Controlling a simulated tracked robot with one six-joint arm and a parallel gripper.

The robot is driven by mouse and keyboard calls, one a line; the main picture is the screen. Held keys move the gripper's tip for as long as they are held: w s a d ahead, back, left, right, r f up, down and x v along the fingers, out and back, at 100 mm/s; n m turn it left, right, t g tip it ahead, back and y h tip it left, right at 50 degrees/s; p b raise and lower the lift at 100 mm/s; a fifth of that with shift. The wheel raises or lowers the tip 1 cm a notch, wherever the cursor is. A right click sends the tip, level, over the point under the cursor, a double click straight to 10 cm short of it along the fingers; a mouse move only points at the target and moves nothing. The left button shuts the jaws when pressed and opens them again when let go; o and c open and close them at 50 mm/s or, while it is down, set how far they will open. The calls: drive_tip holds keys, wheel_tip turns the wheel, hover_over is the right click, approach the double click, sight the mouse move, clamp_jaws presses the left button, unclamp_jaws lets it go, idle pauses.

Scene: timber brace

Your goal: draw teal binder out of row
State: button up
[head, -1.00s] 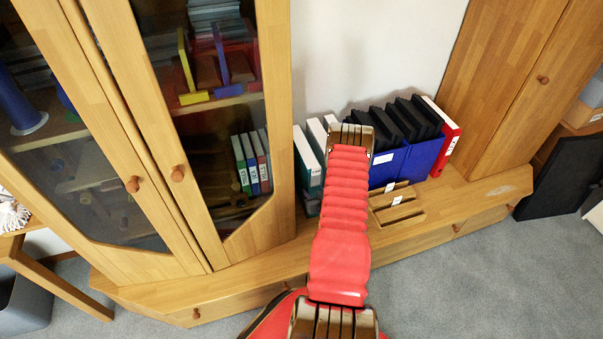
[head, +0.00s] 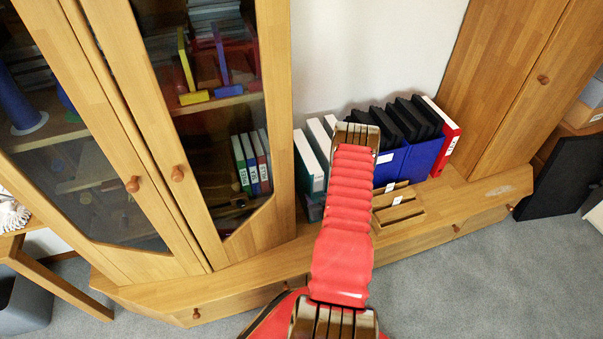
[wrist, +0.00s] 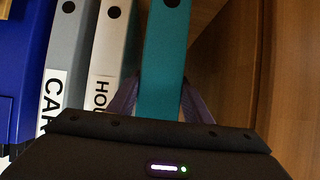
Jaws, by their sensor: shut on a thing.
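The teal binder (wrist: 163,60) stands upright in the wrist view, its spine facing me, with a dark finger hole near the top. The fingers of my gripper (wrist: 160,105) lie on either side of its spine and are shut on it. In the head view the teal binder (head: 311,172) is at the left end of the row, against the tall cabinet. My red arm hides most of my gripper and part of the row there. How far the binder stands out from its neighbours is hard to tell.
A white binder (wrist: 110,45) stands just left of the teal one, then a grey binder (wrist: 68,60) and a blue binder (wrist: 22,60). A wooden panel (wrist: 240,60) is close on the right. A wooden tray (head: 398,208) sits on the ledge, and a red binder (head: 447,140) ends the row.

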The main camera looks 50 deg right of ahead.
drive_tip(key=shift+s+a, duration=0.2)
drive_tip(key=shift+s, duration=0.05)
drive_tip(key=shift+s+a, duration=0.55)
drive_tip(key=shift+s, duration=0.35)
drive_tip(key=shift+s+a, duration=0.15)
drive_tip(key=shift+s, duration=0.15)
drive_tip(key=shift+s+a, duration=0.15)
drive_tip(key=shift+s, duration=0.1)
drive_tip(key=o, duration=1.2)
